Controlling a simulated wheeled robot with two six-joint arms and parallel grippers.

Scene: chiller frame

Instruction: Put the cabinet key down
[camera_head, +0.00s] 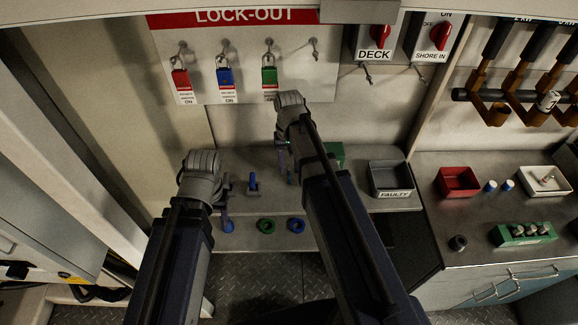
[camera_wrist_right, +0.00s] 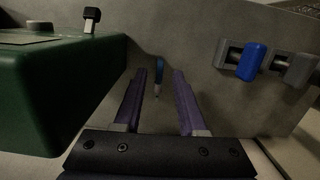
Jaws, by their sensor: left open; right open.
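A small slim item with a blue grip and a paler tip (camera_wrist_right: 159,76) shows between and beyond my right gripper's fingers in the right wrist view. It may be the cabinet key; it is too small to be sure. My right gripper (camera_head: 289,168) is open above the grey bench, with a gap on both sides of this item. In the head view the right arm largely hides that spot. My left gripper (camera_head: 226,203) is open and apart, near the bench's front edge, with nothing seen in it.
A green box (camera_wrist_right: 40,90) with a black-headed piece on top stands close left of my right gripper. A blue piece in grey clamps (camera_wrist_right: 252,62) is to the right. A green ring (camera_head: 266,226) and blue ring (camera_head: 296,226) lie low. The FAULTY tray (camera_head: 395,194) is empty.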

